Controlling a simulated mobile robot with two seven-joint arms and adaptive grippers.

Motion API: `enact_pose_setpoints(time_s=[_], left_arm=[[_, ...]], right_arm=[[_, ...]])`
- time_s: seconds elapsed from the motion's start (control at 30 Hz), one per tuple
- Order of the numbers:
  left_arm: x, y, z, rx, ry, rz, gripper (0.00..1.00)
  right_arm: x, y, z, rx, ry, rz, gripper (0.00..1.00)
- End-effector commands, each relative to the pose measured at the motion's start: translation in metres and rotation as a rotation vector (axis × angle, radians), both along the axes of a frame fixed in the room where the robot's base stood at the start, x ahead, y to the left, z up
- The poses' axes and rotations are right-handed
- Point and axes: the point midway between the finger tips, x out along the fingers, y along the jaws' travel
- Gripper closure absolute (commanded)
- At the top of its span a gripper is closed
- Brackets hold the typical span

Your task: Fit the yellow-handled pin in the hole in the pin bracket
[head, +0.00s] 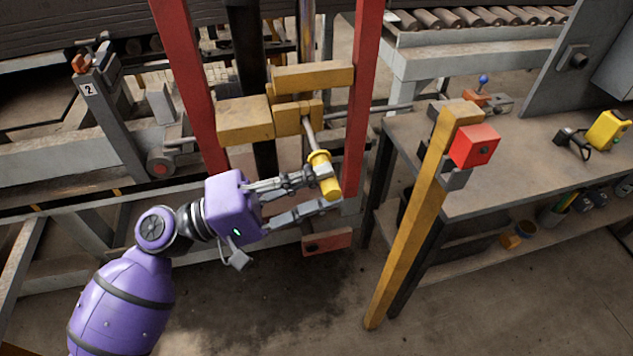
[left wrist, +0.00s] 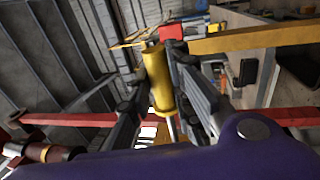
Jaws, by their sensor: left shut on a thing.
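The yellow-handled pin (head: 325,177) is in my left gripper (head: 328,187), whose fingers are shut on its yellow handle. The handle also shows between the fingers in the left wrist view (left wrist: 160,85). The pin's grey shaft (head: 308,132) points up and away toward the yellow pin bracket (head: 297,117) between two red posts. The shaft's far end meets the bracket's front in the head view. I cannot tell whether its tip is inside the hole, as the hole is hidden. My right gripper is not in view.
A yellow post (head: 425,215) with a red box (head: 475,146) stands right of the gripper, before a grey workbench (head: 540,165). A red post (head: 366,75) rises just behind the gripper's right side. The floor in front is clear.

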Motion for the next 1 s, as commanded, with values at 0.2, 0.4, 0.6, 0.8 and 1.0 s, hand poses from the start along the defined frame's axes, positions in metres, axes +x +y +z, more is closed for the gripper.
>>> enact_pose_setpoints(time_s=[0.2,0.4,0.6,0.8,1.0], left_arm=[[0.004,0.001,0.0,0.0,-0.001,0.0,1.0],[0.007,0.002,0.0,-0.001,-0.001,0.0,1.0],[0.011,0.003,0.001,-0.001,-0.001,0.0,1.0],[0.014,0.005,0.0,-0.001,-0.001,0.0,1.0],[0.017,0.006,0.0,-0.001,-0.001,0.0,1.0]], right_arm=[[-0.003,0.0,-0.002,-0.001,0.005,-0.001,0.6],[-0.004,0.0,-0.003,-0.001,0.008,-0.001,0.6],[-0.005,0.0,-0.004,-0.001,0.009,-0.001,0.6],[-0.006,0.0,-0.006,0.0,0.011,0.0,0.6],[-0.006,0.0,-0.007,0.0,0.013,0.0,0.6]])
